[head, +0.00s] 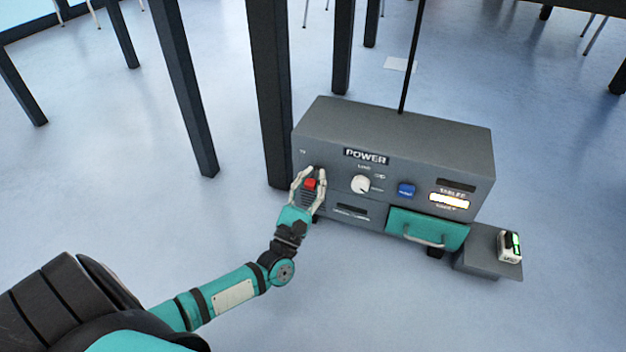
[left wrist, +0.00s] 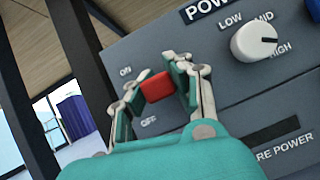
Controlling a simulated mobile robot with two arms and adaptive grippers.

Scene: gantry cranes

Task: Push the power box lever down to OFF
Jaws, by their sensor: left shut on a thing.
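The grey power box (head: 400,130) stands on the floor in the head view, with a POWER label on its front. Its red lever (head: 310,184) is at the left end of the front panel. In the left wrist view the red lever (left wrist: 157,87) sits between an ON label above and an OFF label below. My left gripper (head: 309,177) is at the lever, with its fingers on either side of the red end, shut on it. The fingers (left wrist: 158,85) also show around it in the left wrist view. My right gripper is not in view.
A white knob (head: 360,184), a blue button (head: 406,190) and a teal drawer (head: 427,229) are on the box front. A small device (head: 509,247) stands on a grey ledge at the right. A dark post (head: 270,90) rises close to the box's left end.

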